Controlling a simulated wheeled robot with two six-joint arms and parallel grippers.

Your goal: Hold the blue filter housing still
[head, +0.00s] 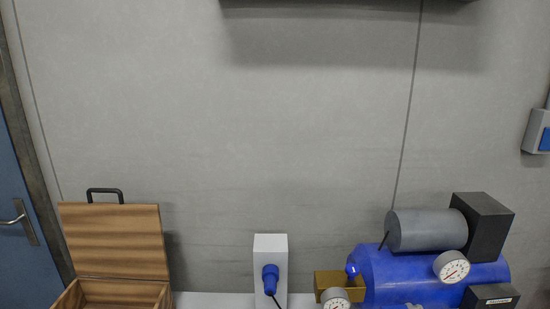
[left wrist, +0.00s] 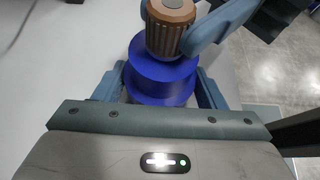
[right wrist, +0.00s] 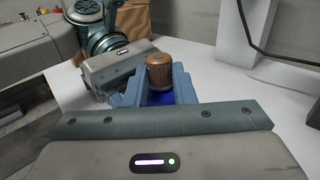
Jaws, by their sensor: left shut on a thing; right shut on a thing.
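The blue filter housing (left wrist: 160,85) is a round, stepped blue body in the left wrist view. My left gripper (left wrist: 160,92) is shut on it, with one finger on each side. A brown ribbed cap (left wrist: 172,30) sits on top of the housing. In the right wrist view the cap (right wrist: 159,72) is between the fingers of my right gripper (right wrist: 158,80), which is shut on it. A little of the blue housing (right wrist: 160,98) shows below the cap there; the rest is hidden by my fingers. Neither gripper shows in the head view.
The head view shows an open wooden box (head: 115,242), a white post (head: 270,246) with a blue fitting, and a blue tank (head: 385,275) with gauges at the right. The white tabletop (left wrist: 50,70) is bare left of the housing.

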